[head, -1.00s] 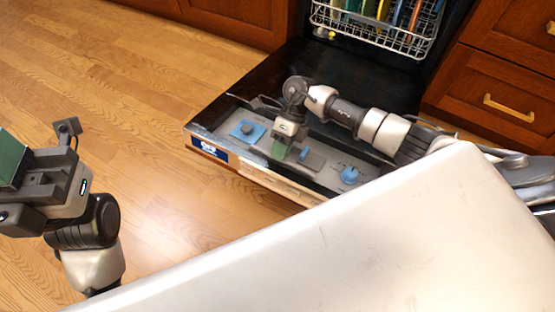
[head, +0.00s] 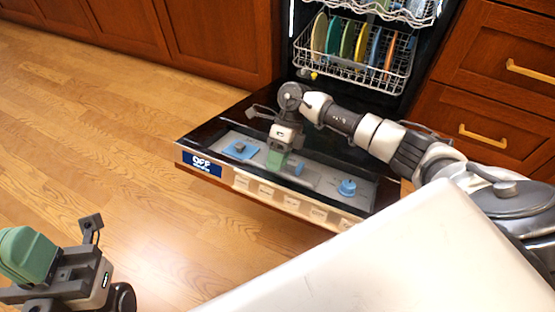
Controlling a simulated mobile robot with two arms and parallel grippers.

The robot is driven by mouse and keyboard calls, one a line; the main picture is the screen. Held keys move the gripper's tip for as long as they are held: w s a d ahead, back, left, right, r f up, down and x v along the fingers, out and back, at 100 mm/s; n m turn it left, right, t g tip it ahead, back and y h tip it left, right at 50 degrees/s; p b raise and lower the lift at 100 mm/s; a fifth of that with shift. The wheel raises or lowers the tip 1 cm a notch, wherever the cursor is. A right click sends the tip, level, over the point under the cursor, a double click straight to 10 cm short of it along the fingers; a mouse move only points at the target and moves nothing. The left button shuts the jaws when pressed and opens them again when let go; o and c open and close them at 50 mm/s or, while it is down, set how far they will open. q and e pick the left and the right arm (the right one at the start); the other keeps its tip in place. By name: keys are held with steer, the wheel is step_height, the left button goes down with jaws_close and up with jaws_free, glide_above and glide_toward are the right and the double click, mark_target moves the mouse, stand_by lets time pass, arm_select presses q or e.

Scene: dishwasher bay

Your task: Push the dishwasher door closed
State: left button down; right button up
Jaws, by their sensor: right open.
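The dishwasher door (head: 232,118) lies folded down in front of the dark dishwasher opening. Its control panel (head: 220,143) with blue knobs and its front edge with a label face me. My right gripper (head: 277,160) reaches in from the right and points down over the panel, between the blue knobs. Its green fingertips are at or just above the panel; I cannot tell if they touch. It is open and holds nothing that I can see. My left gripper (head: 28,254) is at the lower left over the floor, away from the door; its green pad shows, but not the gap between its fingers.
A wire rack (head: 372,78) with several coloured plates sits inside the dishwasher, with another rack edge above it. Wooden cabinets (head: 222,38) and drawers (head: 490,85) flank the opening. The wooden floor (head: 90,130) left of the door is clear.

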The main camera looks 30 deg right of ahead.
steer(key=p+v, duration=0.2)
steer(key=v, duration=0.8)
steer(key=shift+r, duration=0.15)
steer(key=shift+d, duration=0.15)
